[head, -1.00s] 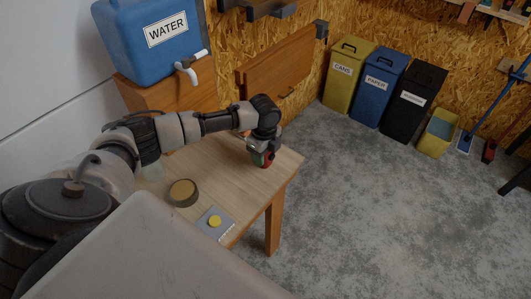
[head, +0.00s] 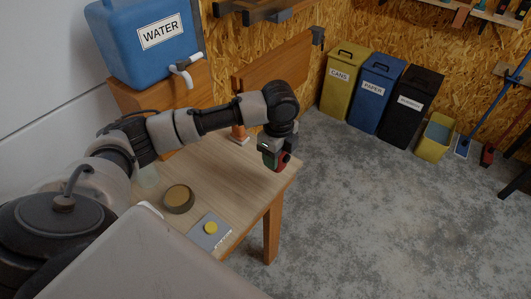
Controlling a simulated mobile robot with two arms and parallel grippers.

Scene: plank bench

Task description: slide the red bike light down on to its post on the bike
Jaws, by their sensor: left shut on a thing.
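My left gripper (head: 275,154) points down and is shut on the red bike light (head: 283,162), of which a small red and dark part shows beside the fingers. It is near the right end of the wooden bench (head: 225,178), and the light appears raised above the top. The gripper hides much of the light. I see no bike and cannot make out a post for the light. My right gripper is not in view.
On the bench are a round tin (head: 178,198), a grey plate with a yellow button (head: 211,229) and an orange-and-white object (head: 239,134) behind my arm. A blue water container (head: 145,40) stands at the back left.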

